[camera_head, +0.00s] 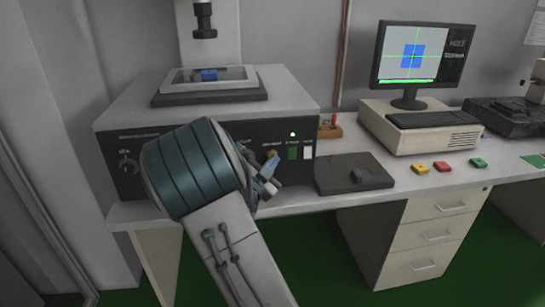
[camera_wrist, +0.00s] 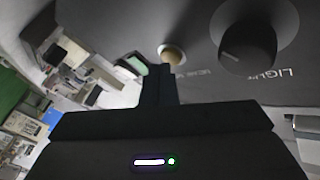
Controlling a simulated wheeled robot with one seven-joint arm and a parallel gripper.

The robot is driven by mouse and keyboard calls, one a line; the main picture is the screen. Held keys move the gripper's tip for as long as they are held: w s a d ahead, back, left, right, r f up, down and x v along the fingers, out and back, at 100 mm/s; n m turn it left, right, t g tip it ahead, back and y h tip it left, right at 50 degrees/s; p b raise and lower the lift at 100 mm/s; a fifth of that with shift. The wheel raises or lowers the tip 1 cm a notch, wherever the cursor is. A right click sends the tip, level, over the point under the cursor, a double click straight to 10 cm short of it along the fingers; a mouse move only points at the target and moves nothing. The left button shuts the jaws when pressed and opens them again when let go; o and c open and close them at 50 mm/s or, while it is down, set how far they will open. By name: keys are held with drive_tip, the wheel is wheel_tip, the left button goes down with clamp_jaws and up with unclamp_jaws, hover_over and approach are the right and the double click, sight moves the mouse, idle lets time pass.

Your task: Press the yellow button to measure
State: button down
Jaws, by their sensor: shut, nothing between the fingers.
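The yellow button (camera_head: 272,154) is on the black front panel of the measuring machine (camera_head: 225,150), left of a green button (camera_head: 292,153) and a white one (camera_head: 308,152). My gripper (camera_head: 272,166) is in front of the panel, close to the yellow button. In the wrist view the fingers (camera_wrist: 160,74) are shut with nothing between them. Their tips overlap the lower edge of the yellow button (camera_wrist: 172,54), which looks dull tan there. I cannot tell whether the tips touch it. The green button also shows in the wrist view (camera_wrist: 147,71), partly hidden.
A black knob (camera_wrist: 248,48) marked LIGHT stands out from the panel near my gripper. A dark plate (camera_head: 340,180) lies right of the machine. A monitor (camera_head: 420,60), a keyboard (camera_head: 434,119) and small colored blocks (camera_head: 442,167) are farther right on the bench.

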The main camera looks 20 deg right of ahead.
drive_tip(key=shift+s+a, duration=0.15)
drive_tip(key=shift+s, duration=0.35)
drive_tip(key=shift+s+a, duration=0.2)
drive_tip(key=shift+s, duration=0.6)
drive_tip(key=shift+s+a, duration=0.25)
drive_tip(key=shift+s, duration=0.55)
drive_tip(key=shift+s+a, duration=0.2)
drive_tip(key=shift+s, duration=0.6)
